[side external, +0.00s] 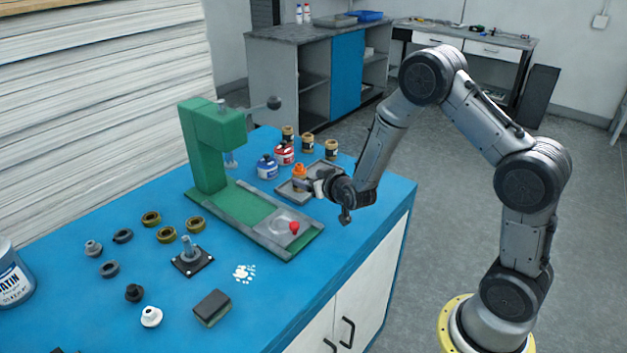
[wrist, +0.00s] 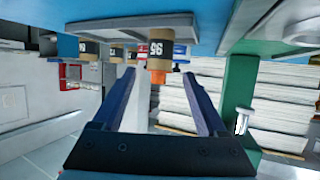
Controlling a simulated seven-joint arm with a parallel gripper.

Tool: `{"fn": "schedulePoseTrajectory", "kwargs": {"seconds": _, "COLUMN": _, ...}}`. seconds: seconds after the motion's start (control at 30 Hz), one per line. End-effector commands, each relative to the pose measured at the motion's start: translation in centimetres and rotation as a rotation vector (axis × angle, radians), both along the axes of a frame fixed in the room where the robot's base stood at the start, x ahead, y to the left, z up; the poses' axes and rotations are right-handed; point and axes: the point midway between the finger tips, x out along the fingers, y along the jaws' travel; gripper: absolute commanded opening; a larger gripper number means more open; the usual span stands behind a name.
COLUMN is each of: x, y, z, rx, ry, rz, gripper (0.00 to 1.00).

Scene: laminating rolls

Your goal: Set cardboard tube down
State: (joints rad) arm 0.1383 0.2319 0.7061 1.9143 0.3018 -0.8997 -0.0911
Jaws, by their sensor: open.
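A cardboard tube (wrist: 159,48) with a dark numbered band and an orange top (side external: 299,170) stands upright on a grey tray (side external: 325,170). The wrist view is upside down, so the tube seems to hang from the tray (wrist: 100,29) there. My gripper (side external: 311,185) is low beside the tray. In the wrist view my gripper (wrist: 159,75) has its two fingers wide apart, with the tube in line with the gap and just ahead of the tips. I see no contact between fingers and tube. The tube's lower part is partly hidden by my gripper in the side view.
More banded tubes (side external: 307,143) stand behind the tray, with a red jar (side external: 284,154) and a blue jar (side external: 267,168). A green press (side external: 207,150) stands left of the tray, with a red knob (side external: 294,228) on its base. Several rings (side external: 166,235) lie farther left.

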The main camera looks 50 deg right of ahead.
Motion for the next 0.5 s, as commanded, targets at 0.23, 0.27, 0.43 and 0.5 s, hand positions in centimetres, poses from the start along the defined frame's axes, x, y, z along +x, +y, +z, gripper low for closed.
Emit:
{"fn": "schedulePoseTrajectory", "kwargs": {"seconds": 0.23, "x": -1.5, "y": 0.6, "z": 0.6, "rx": -0.001, "ry": 0.000, "rz": 0.000, "gripper": 0.75}}
{"fn": "schedulePoseTrajectory", "kwargs": {"seconds": 0.27, "x": -1.6, "y": 0.6, "z": 0.7, "rx": -0.001, "ry": 0.000, "rz": 0.000, "gripper": 0.75}}
{"fn": "schedulePoseTrajectory", "kwargs": {"seconds": 0.43, "x": -1.6, "y": 1.3, "z": 1.8, "rx": 0.017, "ry": 0.011, "rz": 0.018, "gripper": 0.75}}
{"fn": "schedulePoseTrajectory", "kwargs": {"seconds": 0.5, "x": -1.9, "y": 2.2, "z": 3.4, "rx": 0.042, "ry": 0.031, "rz": 0.045, "gripper": 0.75}}
